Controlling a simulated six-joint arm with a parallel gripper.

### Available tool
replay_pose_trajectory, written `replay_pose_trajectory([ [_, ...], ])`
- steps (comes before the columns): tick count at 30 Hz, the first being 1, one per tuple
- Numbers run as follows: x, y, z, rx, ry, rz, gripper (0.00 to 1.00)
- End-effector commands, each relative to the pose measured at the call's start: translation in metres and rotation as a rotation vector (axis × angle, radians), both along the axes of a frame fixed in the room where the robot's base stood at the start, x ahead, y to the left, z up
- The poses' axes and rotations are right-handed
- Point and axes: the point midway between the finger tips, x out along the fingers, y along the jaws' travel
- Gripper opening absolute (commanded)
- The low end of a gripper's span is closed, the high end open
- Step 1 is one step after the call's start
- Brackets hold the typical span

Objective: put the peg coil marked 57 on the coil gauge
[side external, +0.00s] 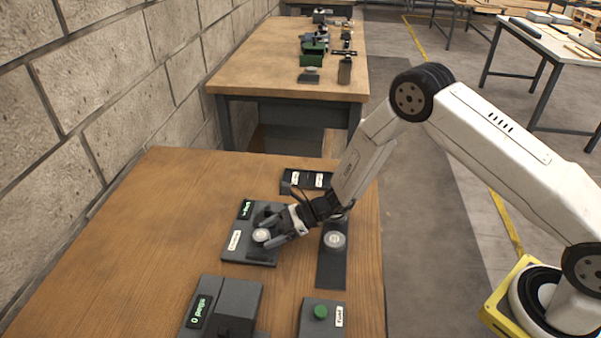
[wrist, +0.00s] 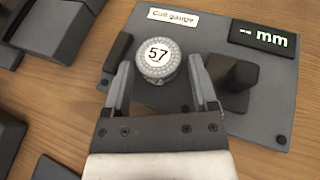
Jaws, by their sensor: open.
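The coil marked 57 (wrist: 158,58), a round grey piece with a white top, is over the plate of the coil gauge (wrist: 262,120), between its two dark blocks. It also shows in the side view (side external: 262,235). The gauge carries a "Coil gauge" label and a display (wrist: 262,37) reading "-- mm". My gripper (wrist: 161,66) is open, its fingertips on either side of the coil, with a gap visible at the right finger. Whether the coil sits flat on the plate is hard to tell.
A second round coil (side external: 335,240) sits on a dark strip (side external: 331,272) right of the gauge. A dark tray with white labels (side external: 306,181) is behind. A device with a green display (side external: 202,311) and a box with a green button (side external: 320,311) stand in front. The table's left side is clear.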

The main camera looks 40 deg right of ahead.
Motion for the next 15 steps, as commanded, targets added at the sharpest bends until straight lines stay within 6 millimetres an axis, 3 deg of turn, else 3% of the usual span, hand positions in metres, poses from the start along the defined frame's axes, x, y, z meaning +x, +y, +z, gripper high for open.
replay_pose_trajectory([
  [8, -0.009, -0.023, 0.011, -0.001, 0.001, -0.002, 0.75],
  [15, -0.022, -0.056, 0.026, 0.0, 0.0, -0.003, 0.75],
])
